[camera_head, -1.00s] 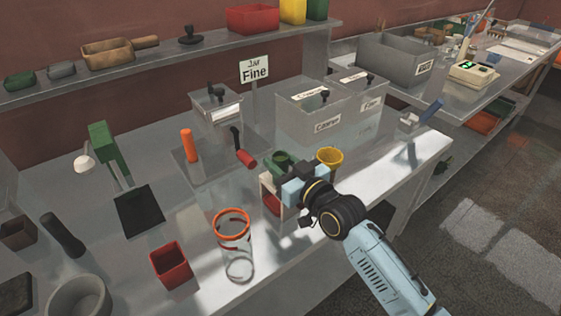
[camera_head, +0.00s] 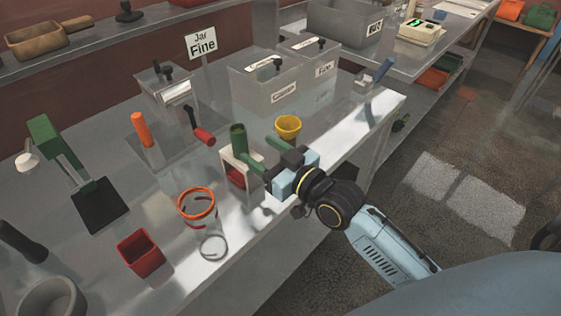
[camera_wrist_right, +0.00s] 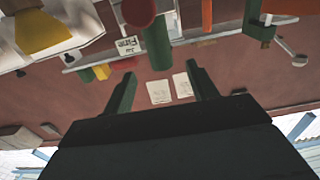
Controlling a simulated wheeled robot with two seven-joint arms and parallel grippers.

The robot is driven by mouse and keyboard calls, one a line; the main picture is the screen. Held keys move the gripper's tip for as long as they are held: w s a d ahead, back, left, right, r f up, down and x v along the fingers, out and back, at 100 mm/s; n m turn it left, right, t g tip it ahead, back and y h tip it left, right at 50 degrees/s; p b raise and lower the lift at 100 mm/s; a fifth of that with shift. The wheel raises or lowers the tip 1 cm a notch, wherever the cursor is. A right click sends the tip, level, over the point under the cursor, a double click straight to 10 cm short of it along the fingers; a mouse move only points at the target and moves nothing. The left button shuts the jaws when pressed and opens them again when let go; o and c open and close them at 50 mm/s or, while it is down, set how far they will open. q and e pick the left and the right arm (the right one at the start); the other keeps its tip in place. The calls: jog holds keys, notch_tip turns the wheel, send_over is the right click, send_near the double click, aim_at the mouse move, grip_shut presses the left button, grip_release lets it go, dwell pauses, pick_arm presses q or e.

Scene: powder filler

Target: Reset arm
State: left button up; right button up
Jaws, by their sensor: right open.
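My right gripper (camera_head: 260,156) is open and empty over the front part of the bench. Its two green fingers point left, toward a white-framed stand (camera_head: 228,158) with a red part inside and an upright green cylinder (camera_head: 238,138) at it. In the right wrist view the open fingers (camera_wrist_right: 160,88) have nothing between them. That view looks upside down, with the green cylinder (camera_wrist_right: 157,40) beyond the fingertips and apart from them. My left gripper is not in view.
A yellow cup (camera_head: 288,124) stands close behind the gripper. A clear jar with an orange rim (camera_head: 197,204) and a red square cup (camera_head: 140,256) stand left of it. Lidded grey bins (camera_head: 270,95) are farther back. Open floor (camera_head: 450,200) lies right of the bench.

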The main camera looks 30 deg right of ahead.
jog(key=s+d+f+m+g+h, duration=0.1)
jog(key=s+f+g+h, duration=0.1)
jog(key=s+f+g, duration=0.45)
jog(key=s+d+f+g+h, duration=0.1)
jog(key=s+f+g+h, duration=0.2)
jog(key=s, duration=0.7)
jog(key=s+d+f+m+g+h, duration=0.1)
jog(key=s+d+f+g, duration=0.1)
jog(key=s+f+g, duration=0.35)
jog(key=s+f, duration=0.2)
jog(key=f, duration=1.1)
jog(key=s+f, duration=0.2)
jog(key=f, duration=1)
jog(key=s+d+f+g+b, duration=0.1)
jog(key=s+d+f, duration=0.1)
jog(key=s+f, duration=1.3)
jog(key=shift+s+d+f, duration=0.15)
jog(key=shift+s+d, duration=0.15)
jog(key=shift+s, duration=0.6)
